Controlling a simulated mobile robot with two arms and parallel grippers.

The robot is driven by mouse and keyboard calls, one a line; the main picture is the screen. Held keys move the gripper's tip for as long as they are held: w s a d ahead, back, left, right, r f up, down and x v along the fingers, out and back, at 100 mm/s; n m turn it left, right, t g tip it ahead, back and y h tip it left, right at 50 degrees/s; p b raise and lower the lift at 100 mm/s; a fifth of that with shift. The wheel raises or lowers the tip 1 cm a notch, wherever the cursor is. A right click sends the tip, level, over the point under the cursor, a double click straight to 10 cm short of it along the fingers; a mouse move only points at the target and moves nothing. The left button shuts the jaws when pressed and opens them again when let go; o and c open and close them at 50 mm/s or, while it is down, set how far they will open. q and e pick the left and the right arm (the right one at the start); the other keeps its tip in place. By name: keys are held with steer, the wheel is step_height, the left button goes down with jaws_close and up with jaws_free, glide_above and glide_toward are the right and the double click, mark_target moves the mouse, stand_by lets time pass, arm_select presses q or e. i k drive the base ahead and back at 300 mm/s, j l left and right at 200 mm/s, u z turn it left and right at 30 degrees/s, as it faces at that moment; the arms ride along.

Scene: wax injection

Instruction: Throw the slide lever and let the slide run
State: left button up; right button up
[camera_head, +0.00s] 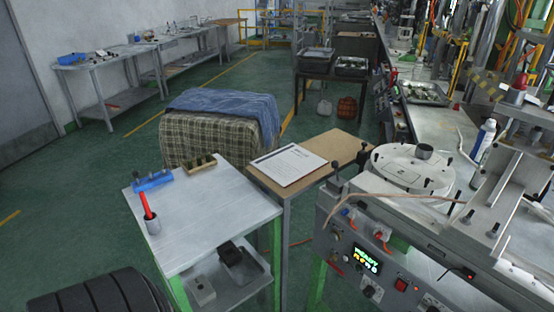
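The wax injection machine (345,215) stands at the right, with a grey front panel and a small lit display (366,259). A round pale plate (407,178) with several dark knobs lies on its top. To its right is a tilted metal slide-like assembly (497,195) with upright dark pegs. A black-knobbed post (337,172) stands at the machine's left corner, and another dark knob (363,152) stands just behind it. I cannot tell which of these is the slide lever. Neither gripper is in view.
A wooden-topped stand (335,147) holds a paper (288,164). The green floor at left is open.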

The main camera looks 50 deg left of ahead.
mark_target(335, 164)
steer(key=u, duration=1.05)
